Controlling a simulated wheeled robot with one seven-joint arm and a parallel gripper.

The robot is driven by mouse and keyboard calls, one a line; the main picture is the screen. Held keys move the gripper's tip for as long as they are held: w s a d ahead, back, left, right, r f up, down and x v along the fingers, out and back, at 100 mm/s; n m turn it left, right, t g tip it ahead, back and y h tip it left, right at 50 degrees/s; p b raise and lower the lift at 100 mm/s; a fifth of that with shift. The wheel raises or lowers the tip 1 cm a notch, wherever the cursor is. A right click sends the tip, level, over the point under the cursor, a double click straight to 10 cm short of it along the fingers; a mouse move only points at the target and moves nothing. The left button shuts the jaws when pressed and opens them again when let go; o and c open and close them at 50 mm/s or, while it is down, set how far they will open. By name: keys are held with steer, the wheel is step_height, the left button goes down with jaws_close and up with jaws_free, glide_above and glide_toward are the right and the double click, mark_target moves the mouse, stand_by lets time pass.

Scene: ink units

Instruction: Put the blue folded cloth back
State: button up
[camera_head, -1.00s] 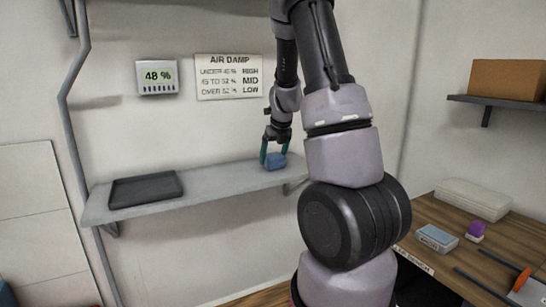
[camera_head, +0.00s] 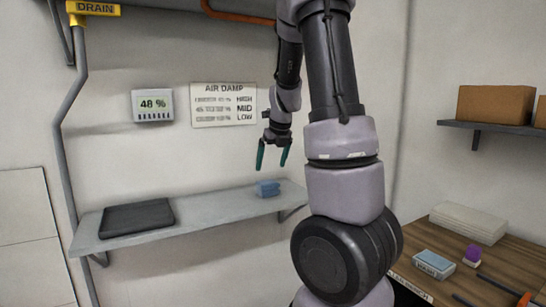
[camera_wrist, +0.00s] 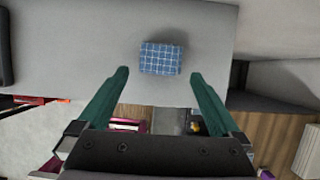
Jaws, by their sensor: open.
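The blue folded cloth (camera_head: 268,188) lies on the right part of the grey wall shelf (camera_head: 205,217). In the wrist view the cloth (camera_wrist: 160,58) shows a checked pattern and rests on the shelf surface, just beyond the fingertips. My gripper (camera_head: 272,160) is above the cloth, with its green fingers spread and pointing down. Nothing is between the fingers (camera_wrist: 157,80), and they are apart from the cloth.
A black tray (camera_head: 137,217) lies on the left of the shelf. A meter reading 48 % (camera_head: 153,105) and an air damp sign (camera_head: 223,104) hang on the wall. At right a wooden bench (camera_head: 510,262) holds a blue box (camera_head: 433,264) and a purple object (camera_head: 473,254).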

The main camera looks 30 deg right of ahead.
steer(key=s+a+r+n+t, duration=0.1)
steer(key=s+a+r+n, duration=0.3)
steer(key=s+n, duration=0.4)
steer(key=s+a+r+n+y, duration=0.1)
steer(key=s+a+r+n, duration=0.4)
steer(key=n, duration=0.8)
steer(key=s+a+r+n+t+y, duration=0.1)
steer(key=s+a+r+n, duration=0.3)
steer(key=s+n, duration=0.6)
steer(key=shift+s+a+r+n+t, duration=0.25)
steer(key=shift+s+a+n+t, duration=0.05)
steer(key=shift+a, duration=0.95)
